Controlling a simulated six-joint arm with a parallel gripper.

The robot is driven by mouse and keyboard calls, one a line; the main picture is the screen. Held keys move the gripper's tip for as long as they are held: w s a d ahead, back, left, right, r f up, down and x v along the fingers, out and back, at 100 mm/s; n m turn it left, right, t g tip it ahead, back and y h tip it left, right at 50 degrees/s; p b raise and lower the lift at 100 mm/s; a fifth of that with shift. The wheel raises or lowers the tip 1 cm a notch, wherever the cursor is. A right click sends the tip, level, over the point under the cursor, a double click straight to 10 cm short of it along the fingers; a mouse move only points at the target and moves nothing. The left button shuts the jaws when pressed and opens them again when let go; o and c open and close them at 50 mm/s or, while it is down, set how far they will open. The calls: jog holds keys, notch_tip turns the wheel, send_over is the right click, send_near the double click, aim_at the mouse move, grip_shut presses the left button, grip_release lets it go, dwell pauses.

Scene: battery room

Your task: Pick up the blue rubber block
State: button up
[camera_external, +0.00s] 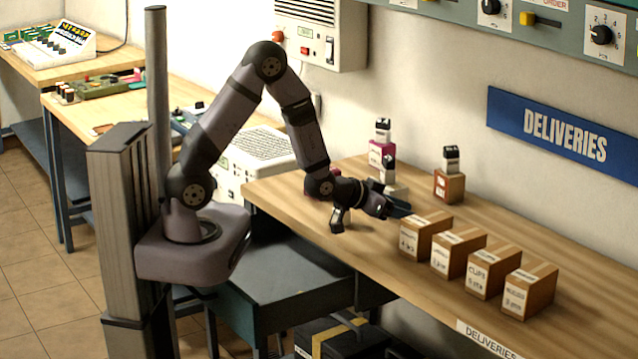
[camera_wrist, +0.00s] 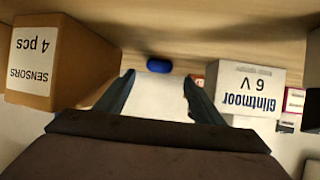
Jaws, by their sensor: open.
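The blue rubber block (camera_wrist: 159,65) shows small and rounded in the wrist view, on the wooden bench (camera_wrist: 185,45), just beyond and between my fingertips. My gripper (camera_wrist: 160,82) is open, with one dark finger on each side of the picture's middle. Nothing is held between the fingers. In the external view my gripper (camera_external: 400,211) is low over the bench, at the left end of the row of cardboard boxes. I cannot make out the block in the external view.
A cardboard box marked SENSORS (camera_wrist: 58,65) stands left of my fingers in the wrist view, and a white Glintmoor box (camera_wrist: 244,88) close on the right. Several cardboard boxes (camera_external: 452,254) line the bench front. A brown box (camera_external: 449,187) stands farther back.

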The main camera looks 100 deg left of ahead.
jog(key=shift+p+x, duration=0.7)
jog(key=shift+x, duration=1.7)
jog(key=shift+d+f, duration=0.1)
jog(key=shift+f, duration=0.05)
jog(key=c, duration=1.1)
